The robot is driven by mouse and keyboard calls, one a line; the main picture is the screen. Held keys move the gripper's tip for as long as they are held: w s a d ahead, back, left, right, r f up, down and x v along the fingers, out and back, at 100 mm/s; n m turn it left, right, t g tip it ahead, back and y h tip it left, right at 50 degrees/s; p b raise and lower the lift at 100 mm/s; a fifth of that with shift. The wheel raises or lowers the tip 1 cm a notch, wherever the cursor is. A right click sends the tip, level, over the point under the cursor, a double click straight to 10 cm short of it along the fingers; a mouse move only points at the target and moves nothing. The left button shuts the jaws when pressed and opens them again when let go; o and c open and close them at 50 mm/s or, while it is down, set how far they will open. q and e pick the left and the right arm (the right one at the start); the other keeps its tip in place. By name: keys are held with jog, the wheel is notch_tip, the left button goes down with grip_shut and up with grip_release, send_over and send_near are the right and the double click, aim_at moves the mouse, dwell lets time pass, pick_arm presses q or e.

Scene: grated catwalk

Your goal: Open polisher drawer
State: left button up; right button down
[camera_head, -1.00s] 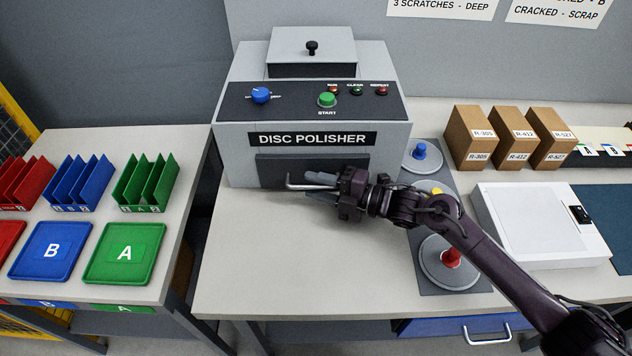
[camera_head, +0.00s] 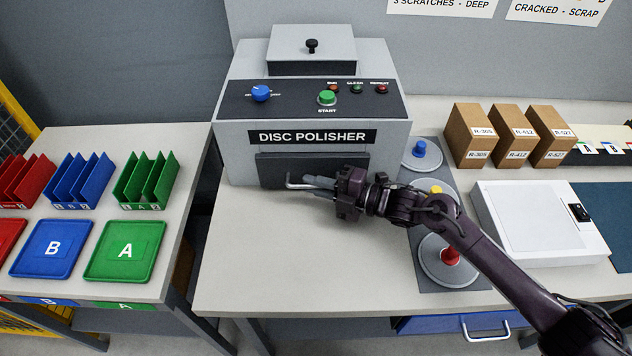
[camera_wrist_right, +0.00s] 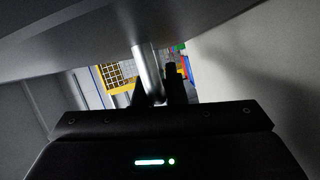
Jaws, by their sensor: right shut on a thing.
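The grey disc polisher (camera_head: 232,135) stands at the back of the middle table. Its dark drawer front (camera_head: 275,167) sits below the name label and looks shut. A metal bar handle (camera_head: 293,183) sticks out at the drawer's lower edge. My right gripper (camera_head: 318,184) reaches in from the right and is shut on this handle. In the right wrist view the bar handle (camera_wrist_right: 147,68) runs down between the dark fingers (camera_wrist_right: 157,88). The fingers hide part of the handle. My left gripper is not in view.
On the right stand discs with blue (camera_head: 419,149) and red (camera_head: 450,257) knobs, cardboard boxes (camera_head: 470,135) and a white scale (camera_head: 535,225). A side table on the left holds trays (camera_head: 125,250) and racks. The tabletop (camera_head: 290,260) before the polisher is clear.

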jog(key=s+p, duration=0.4)
jog(key=s, duration=1.4)
jog(key=c, duration=1.5)
grip_release()
jog(key=b+v, duration=0.1)
jog(key=v, duration=0.5)
jog(key=shift+s+d+f, duration=0.15)
jog(key=shift+s+d, duration=0.05)
jog(key=shift+d, duration=0.2)
jog(key=shift+s+d+r, duration=0.2)
jog(key=shift+d, duration=0.25)
